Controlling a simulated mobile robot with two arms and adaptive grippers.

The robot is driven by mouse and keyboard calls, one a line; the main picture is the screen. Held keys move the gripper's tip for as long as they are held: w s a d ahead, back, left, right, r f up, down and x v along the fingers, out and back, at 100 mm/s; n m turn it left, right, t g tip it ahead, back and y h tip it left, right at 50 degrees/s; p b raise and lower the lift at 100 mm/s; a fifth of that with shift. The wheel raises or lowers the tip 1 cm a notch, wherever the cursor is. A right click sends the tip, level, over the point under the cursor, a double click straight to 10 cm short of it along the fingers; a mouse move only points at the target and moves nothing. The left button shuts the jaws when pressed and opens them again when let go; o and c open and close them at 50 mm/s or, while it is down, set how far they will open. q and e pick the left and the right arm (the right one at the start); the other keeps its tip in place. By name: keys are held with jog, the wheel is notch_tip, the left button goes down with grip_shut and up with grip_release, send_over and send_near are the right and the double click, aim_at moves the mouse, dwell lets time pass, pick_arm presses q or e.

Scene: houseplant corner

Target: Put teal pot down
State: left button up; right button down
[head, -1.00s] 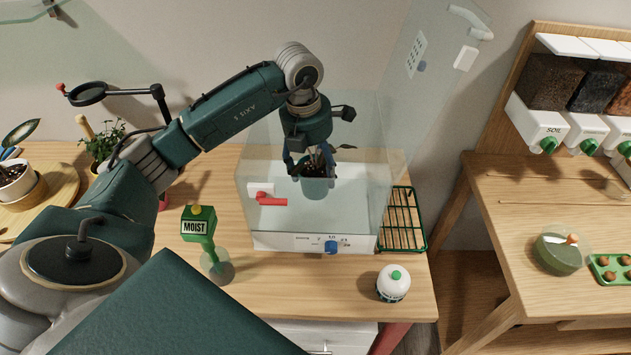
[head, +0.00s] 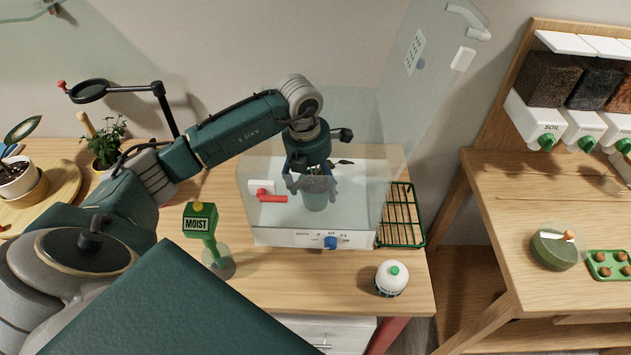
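The teal pot (head: 316,200) is inside a clear-walled box (head: 262,222) on the wooden table, low over its white floor. I see it through the clear front wall. My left gripper (head: 314,187) reaches down into the box from above, with its fingers on both sides of the pot's upper part, shut on it. The pot looks upright. A dark leaf shows beside the gripper; the gripper hides most of the plant and soil. I cannot tell whether the pot's base touches the floor. My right gripper is not in view.
A raised clear panel (head: 425,60) is at the back right.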

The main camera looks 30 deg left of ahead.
pick_arm(q)
jog(key=shift+r, duration=0.15)
notch_tip(320, 180, up, 12)
jog(key=s+b, duration=0.1)
jog(key=b, duration=0.1)
jog(key=shift+s+a, duration=0.25)
jog(key=shift+s, duration=0.1)
